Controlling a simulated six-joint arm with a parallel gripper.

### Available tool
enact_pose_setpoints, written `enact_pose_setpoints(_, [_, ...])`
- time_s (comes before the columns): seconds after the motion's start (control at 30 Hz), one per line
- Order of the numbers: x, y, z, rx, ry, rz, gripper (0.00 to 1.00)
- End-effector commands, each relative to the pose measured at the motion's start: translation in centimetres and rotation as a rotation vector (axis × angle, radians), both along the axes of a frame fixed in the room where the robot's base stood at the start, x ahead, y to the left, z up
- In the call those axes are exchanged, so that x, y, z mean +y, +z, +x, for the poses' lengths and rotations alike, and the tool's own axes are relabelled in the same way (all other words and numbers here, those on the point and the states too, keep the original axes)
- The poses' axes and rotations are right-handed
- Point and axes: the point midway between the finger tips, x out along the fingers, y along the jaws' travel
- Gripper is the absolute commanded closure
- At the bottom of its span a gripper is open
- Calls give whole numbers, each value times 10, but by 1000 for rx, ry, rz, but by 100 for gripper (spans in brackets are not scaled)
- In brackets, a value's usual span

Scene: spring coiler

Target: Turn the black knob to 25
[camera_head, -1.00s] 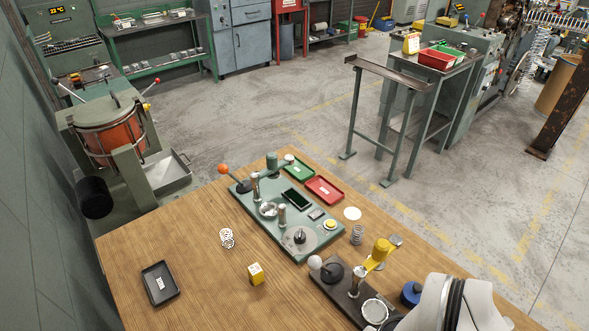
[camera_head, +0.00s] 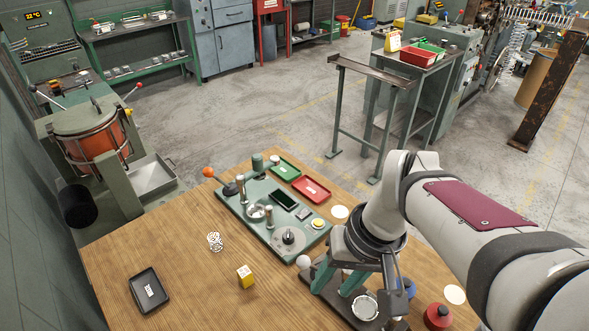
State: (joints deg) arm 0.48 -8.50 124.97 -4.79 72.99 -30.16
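The black knob (camera_head: 289,236) sits at the middle of a pale round dial on the near right part of the green panel (camera_head: 262,233). The dial's marks are too small to read, so I cannot tell the knob's setting. My gripper (camera_head: 331,295) has teal fingers pointing down, with a gap between them. It is to the right of and nearer than the knob, apart from it, above the dark base (camera_head: 318,281) of another device. I see nothing held between the fingers.
The panel also bears upright metal posts, an orange-tipped lever (camera_head: 208,172), a dark screen (camera_head: 284,200) and a yellow button (camera_head: 319,223). Green and red trays (camera_head: 312,189) lie behind it. A yellow block (camera_head: 245,276), a spring (camera_head: 215,241) and a black tray (camera_head: 148,289) lie on the wooden table.

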Motion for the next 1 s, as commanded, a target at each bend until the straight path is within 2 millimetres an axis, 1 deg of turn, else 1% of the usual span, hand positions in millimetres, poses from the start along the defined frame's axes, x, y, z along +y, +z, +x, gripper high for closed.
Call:
enact_pose_setpoints(0.03, [5,-5,45,-48,147,16,44])
enact_pose_setpoints(0.07, [8,-10,73,-90,248,23,39])
enact_pose_setpoints(0.1, [12,-18,108,-147,377,30,32])
enact_pose_setpoints(0.13, [14,-26,132,-188,465,33,29])
enact_pose_setpoints(0.2, [19,-45,177,-272,639,31,29])
enact_pose_setpoints(0.3, [23,-67,216,-355,802,21,29])
enact_pose_setpoints(0.4, [25,-79,231,-388,868,14,29])
enact_pose_setpoints(0.47, [28,-86,234,-393,878,13,29])
enact_pose_setpoints(0.53, [33,-99,235,-390,879,14,29])
enact_pose_setpoints(0.8, [61,-175,248,-388,877,14,29])
enact_pose_setpoints(0.9, [69,-196,252,-388,875,13,29])
enact_pose_setpoints(1.0, [74,-210,255,-390,875,12,29])
